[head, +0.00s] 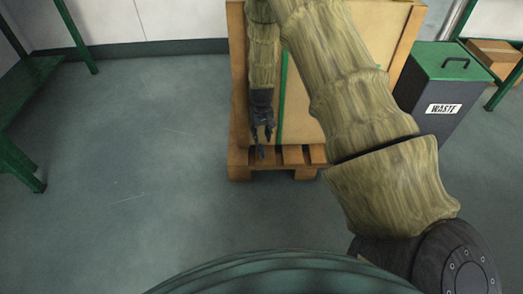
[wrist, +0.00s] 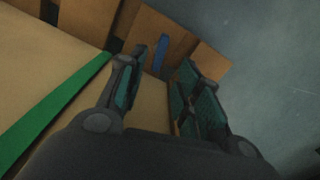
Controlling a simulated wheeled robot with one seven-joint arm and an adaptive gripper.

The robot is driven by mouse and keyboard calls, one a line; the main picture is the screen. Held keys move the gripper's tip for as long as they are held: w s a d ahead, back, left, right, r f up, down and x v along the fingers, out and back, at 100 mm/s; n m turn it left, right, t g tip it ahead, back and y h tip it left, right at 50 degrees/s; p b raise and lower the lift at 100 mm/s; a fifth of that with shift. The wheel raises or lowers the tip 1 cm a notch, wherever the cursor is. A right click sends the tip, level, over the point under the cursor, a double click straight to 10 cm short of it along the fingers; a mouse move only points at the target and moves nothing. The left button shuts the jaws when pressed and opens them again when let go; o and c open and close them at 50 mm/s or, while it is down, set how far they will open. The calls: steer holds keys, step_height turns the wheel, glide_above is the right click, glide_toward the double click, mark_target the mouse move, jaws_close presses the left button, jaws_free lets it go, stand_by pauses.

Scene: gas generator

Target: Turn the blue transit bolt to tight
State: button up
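The blue transit bolt (wrist: 161,52) shows in the wrist view as a narrow blue piece against the wooden base of the crate. It lies just beyond the gap between my fingertips. My gripper (wrist: 163,66) is open, with its two dark, teal-padded fingers apart and nothing between them. In the head view my gripper (head: 262,146) points down in front of the crate's lower left part, near the pallet (head: 240,172). I cannot make out the bolt in the head view. I cannot tell whether a finger touches it.
The crate (head: 308,118) has tan panels, a wooden frame and a green strap (head: 283,98). A grey waste bin (head: 432,92) with a green lid stands right of it. Green shelving (head: 18,160) stands at the left. The floor (head: 130,150) between is clear.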

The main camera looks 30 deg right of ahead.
mark_target(262, 149)
step_height(262, 149, down, 8)
steer(key=b, duration=0.3)
jaws_close()
